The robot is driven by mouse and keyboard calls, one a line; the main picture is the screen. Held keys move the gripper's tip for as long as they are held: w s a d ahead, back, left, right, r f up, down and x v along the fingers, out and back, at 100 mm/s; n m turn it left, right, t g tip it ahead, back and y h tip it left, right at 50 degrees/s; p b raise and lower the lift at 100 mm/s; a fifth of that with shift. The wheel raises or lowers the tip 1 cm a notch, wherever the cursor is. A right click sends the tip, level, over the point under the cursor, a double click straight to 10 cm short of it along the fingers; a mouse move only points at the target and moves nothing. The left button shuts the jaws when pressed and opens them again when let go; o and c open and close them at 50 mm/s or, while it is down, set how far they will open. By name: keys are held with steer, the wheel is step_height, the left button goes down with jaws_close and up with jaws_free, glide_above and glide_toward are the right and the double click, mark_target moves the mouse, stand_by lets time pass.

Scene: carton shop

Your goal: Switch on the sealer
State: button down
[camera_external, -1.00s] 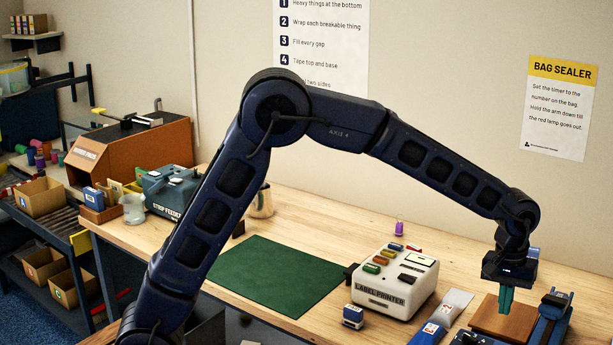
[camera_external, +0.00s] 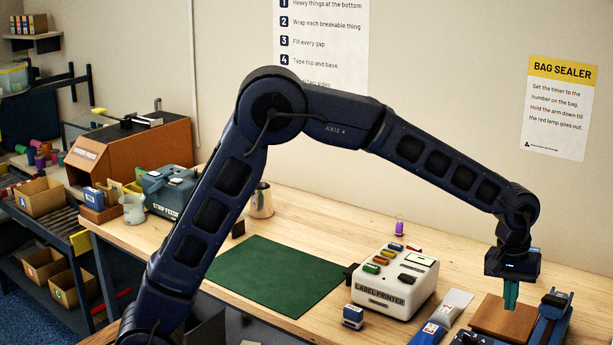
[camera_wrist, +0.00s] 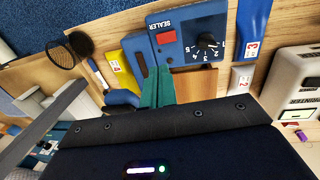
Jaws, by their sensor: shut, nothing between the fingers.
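The blue sealer body (camera_wrist: 187,22) shows in the wrist view, with the word SEALER, a red rectangular part (camera_wrist: 166,37) and a black numbered dial (camera_wrist: 207,42). It is mostly cut off at the bottom of the external view. The brown plate (camera_external: 490,319) and a raised blue arm (camera_external: 552,318) stand at the lower right of the external view. My gripper (camera_external: 511,306) is shut and empty, pointing down above the brown plate. Its teal fingertips (camera_wrist: 157,72) show just below the sealer body in the wrist view. I cannot tell their exact height over the plate.
The white label printer (camera_external: 395,283) stands left of my gripper, with grey-and-blue bags (camera_external: 447,308) between. A small blue-and-white block (camera_external: 353,317) stands near the printer. A yellow item (camera_wrist: 116,70) lies beside the sealer. The green mat (camera_external: 272,272) is clear.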

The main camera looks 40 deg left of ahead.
steer(key=f, duration=0.4)
steer(key=d+f, duration=0.1)
steer(key=f, duration=0.4)
steer(key=d+f, duration=0.1)
steer(key=f, duration=0.3)
steer(key=shift+f, duration=0.4)
steer(key=shift+d+f+y, duration=0.15)
steer(key=shift+f+y, duration=0.1)
steer(key=shift+y, duration=0.05)
steer(key=shift+a, duration=0.3)
steer(key=shift+a+r, duration=0.2)
steer(key=shift+a, duration=0.4)
step_height(320, 180, up, 14)
steer(key=a, duration=0.2)
steer(key=shift+d, duration=0.15)
